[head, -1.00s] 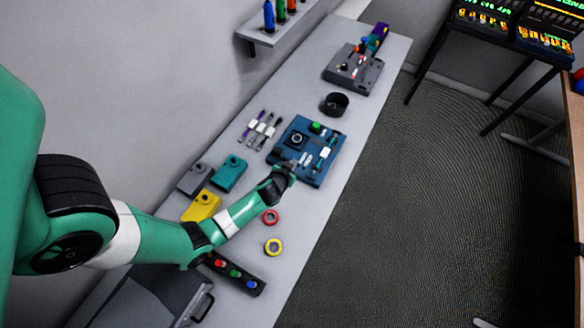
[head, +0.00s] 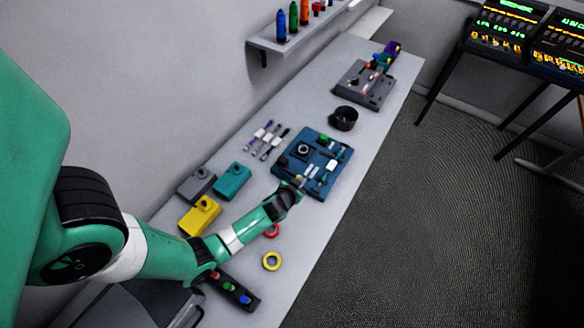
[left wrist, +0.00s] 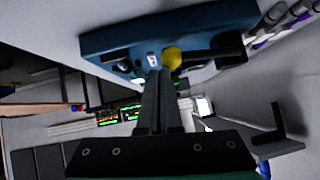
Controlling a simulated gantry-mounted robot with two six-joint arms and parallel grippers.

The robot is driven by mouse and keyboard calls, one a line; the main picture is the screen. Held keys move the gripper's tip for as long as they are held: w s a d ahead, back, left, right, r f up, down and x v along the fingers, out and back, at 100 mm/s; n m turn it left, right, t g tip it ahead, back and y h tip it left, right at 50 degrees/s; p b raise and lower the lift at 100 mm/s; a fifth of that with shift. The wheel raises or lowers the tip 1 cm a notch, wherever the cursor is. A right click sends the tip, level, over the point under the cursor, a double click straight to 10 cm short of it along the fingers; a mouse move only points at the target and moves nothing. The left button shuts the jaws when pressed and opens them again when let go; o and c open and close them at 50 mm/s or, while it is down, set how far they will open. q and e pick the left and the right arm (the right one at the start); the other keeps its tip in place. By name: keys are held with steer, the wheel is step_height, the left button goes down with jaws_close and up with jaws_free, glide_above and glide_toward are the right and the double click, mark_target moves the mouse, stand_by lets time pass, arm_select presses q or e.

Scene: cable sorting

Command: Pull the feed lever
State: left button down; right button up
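A blue device (head: 322,187) with a green button, a dark round part and white labels lies on the bench. It also shows at the top of the left wrist view (left wrist: 110,42). A yellow knob (left wrist: 172,57), which looks like the feed lever's end, sticks out from it. My left gripper (head: 297,184) is at the device's near edge, with its fingertips close beside the yellow knob; I cannot tell whether they touch. In the left wrist view its fingers (left wrist: 158,78) lie close together with nothing clearly between them. My right gripper is not in view.
Yellow (head: 199,214), teal (head: 232,181) and grey (head: 196,184) boxes stand left of my left arm. A black cup (head: 344,118) stands beyond the device.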

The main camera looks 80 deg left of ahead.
arm_select(q)
steer(key=shift+s+f, duration=0.1)
steer(key=shift+f, duration=0.15)
steer(key=s+d+r+p, duration=0.2)
steer(key=d+r+p, duration=0.3)
steer(key=d+r, duration=0.4)
steer(key=shift+s+r, duration=0.2)
steer(key=shift+s, duration=0.1)
steer(key=shift+d+r, duration=0.1)
stand_by(0.4)
